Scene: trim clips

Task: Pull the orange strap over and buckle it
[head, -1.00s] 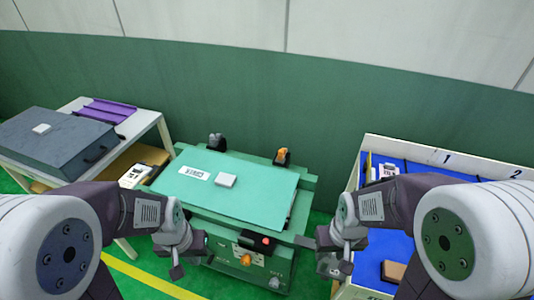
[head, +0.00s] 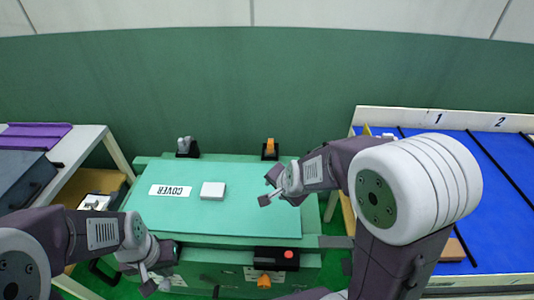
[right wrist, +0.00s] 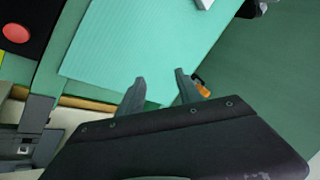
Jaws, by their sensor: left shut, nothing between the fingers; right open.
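A small orange piece (head: 270,145) stands in a dark holder at the back right edge of the green workbench (head: 230,254); it also shows in the right wrist view (right wrist: 203,90). Another orange part (head: 264,281) sits on the bench's front face. I cannot tell which is the strap's end. A teal sheet marked COVER (head: 235,222) lies on the bench top with a white block (head: 213,190) on it. My right gripper (head: 268,188) is open and empty above the sheet's right part, short of the back orange piece. My left gripper (head: 155,283) is shut and empty at the bench's front left.
A grey-white holder (head: 187,146) stands at the back left edge. A black box with a red button (head: 289,254) is on the front. A blue-topped table (head: 495,200) with numbered lanes stands right. A side table (head: 85,140) with a purple tray (head: 35,135) stands left.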

